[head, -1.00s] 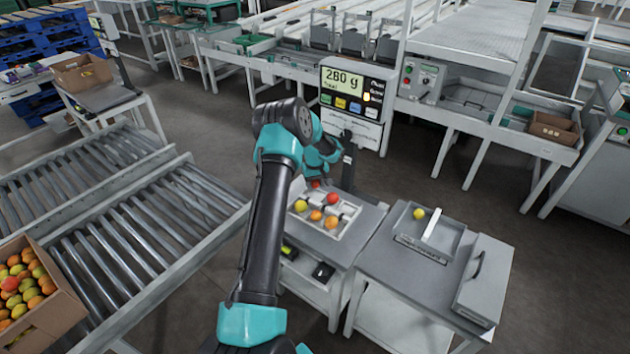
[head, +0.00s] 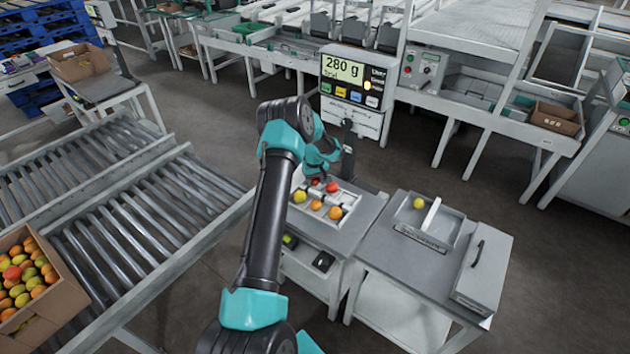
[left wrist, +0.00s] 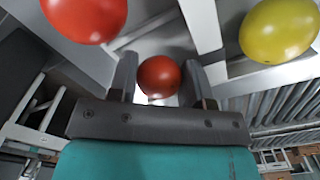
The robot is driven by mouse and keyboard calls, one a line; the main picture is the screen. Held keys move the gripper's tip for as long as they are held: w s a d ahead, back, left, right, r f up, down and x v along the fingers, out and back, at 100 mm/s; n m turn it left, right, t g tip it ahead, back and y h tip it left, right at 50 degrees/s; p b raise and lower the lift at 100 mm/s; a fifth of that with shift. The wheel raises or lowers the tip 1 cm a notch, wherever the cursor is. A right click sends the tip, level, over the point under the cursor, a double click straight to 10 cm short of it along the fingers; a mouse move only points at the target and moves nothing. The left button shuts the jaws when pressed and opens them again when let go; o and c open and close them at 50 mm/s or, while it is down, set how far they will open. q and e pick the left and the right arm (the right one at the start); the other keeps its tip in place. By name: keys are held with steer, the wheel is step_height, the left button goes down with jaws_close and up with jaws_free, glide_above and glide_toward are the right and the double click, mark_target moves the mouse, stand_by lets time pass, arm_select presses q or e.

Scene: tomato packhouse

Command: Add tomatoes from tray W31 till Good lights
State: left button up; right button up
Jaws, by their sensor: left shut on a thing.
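My left gripper (head: 317,180) is shut on a red tomato (left wrist: 158,76), which shows between the two fingers in the left wrist view. It is over the back part of a pale divided tray (head: 321,219) holding a red tomato (head: 332,187), a yellow tomato (head: 299,196) and orange tomatoes (head: 316,205). My right gripper is out of view.
A grey lidded box (head: 480,268) with a dark handle lies at the right of the right table (head: 400,262). A cardboard box (head: 62,282) of mixed tomatoes stands on rollers at left. The display's post rises close behind my left gripper.

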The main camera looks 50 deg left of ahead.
arm_select(q)
steer(key=shift+f, duration=0.3)
stand_by(0.5)
steer(key=o, duration=0.8)
steer(key=shift+c, duration=0.2)
steer(key=c, duration=0.3)
steer(key=shift+r, duration=3.5)
